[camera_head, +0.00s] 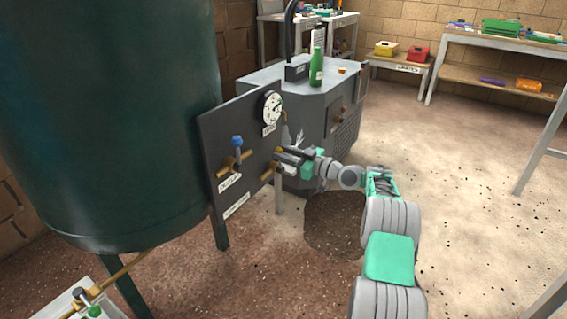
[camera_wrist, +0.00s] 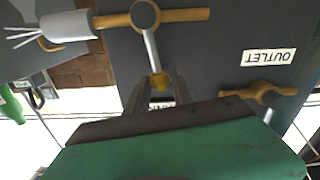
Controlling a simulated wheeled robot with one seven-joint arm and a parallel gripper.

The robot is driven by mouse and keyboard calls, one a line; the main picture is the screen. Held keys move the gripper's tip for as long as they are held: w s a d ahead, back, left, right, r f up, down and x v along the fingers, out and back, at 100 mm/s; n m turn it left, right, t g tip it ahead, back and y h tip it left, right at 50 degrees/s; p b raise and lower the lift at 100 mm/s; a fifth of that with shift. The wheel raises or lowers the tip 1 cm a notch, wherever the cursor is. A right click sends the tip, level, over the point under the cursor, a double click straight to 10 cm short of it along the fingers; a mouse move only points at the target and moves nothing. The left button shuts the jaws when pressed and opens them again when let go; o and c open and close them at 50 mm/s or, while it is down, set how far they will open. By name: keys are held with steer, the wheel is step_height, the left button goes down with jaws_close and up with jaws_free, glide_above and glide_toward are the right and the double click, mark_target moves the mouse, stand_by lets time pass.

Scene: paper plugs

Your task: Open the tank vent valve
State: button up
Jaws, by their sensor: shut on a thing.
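My gripper (camera_head: 284,156) is at the right part of the dark panel (camera_head: 216,128). In the wrist view its two fingers (camera_wrist: 163,88) are shut on the yellow end of a silver lever (camera_wrist: 151,50). The lever joins a brass valve (camera_wrist: 145,14) on a brass pipe (camera_wrist: 185,15). A grey cylinder with white bristle-like strands (camera_wrist: 66,26) is on the pipe's left end. The strands also show beside my gripper in the head view. A label behind my fingers is mostly hidden. In the head view my gripper covers much of this valve.
The outlet valve with a blue handle (camera_head: 237,142) stands left on the panel, above its label (camera_head: 230,182). A gauge (camera_head: 271,107) is above my gripper. A green tank (camera_head: 105,110) is at left. A grey machine (camera_head: 310,108) bearing a green bottle (camera_head: 316,70) stands behind. Open floor lies right.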

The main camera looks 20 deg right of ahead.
steer(key=shift+s+a+f+n+b, duration=0.15)
steer(key=shift+s+a+n+b, duration=0.2)
steer(key=shift+n+b, duration=0.35)
steer(key=shift+f, duration=0.1)
steer(key=n+b, duration=0.1)
steer(key=s+a+n+b, duration=0.1)
steer(key=b, duration=0.1)
steer(key=n+b, duration=0.1)
steer(key=b, duration=0.1)
steer(key=shift+s+a+f, duration=0.15)
steer(key=shift+a+f, duration=0.1)
steer(key=shift+f, duration=0.1)
